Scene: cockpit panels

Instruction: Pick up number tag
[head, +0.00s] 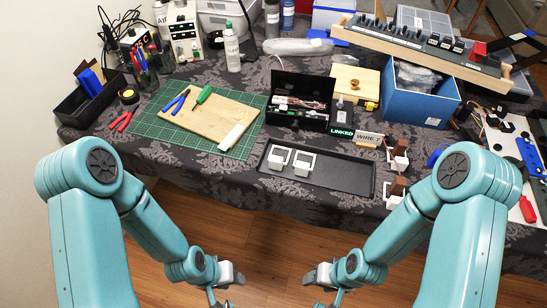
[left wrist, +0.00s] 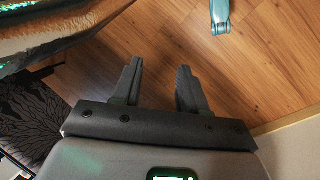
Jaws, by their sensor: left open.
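I cannot make out any numbers on a tag. A blank white plate (head: 232,136) lies at the right end of the wooden board (head: 208,115) on the green cutting mat. A green LINKED plate (head: 341,132) and a white WIRE plate (head: 368,138) stand at the right of the black toolbox. My left gripper (head: 222,288) is below the table's front edge; its fingers are apart and empty over the floor in the left wrist view (left wrist: 158,78). My right gripper (head: 320,288) is also in front of the table; its finger gap is unclear.
A black tray (head: 335,180) with two white square pieces (head: 290,161) lies at the table's front. The open black toolbox (head: 300,100), a blue box (head: 420,105) and a slanted panel (head: 425,45) crowd the right. Pliers and a green-handled tool lie on the board.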

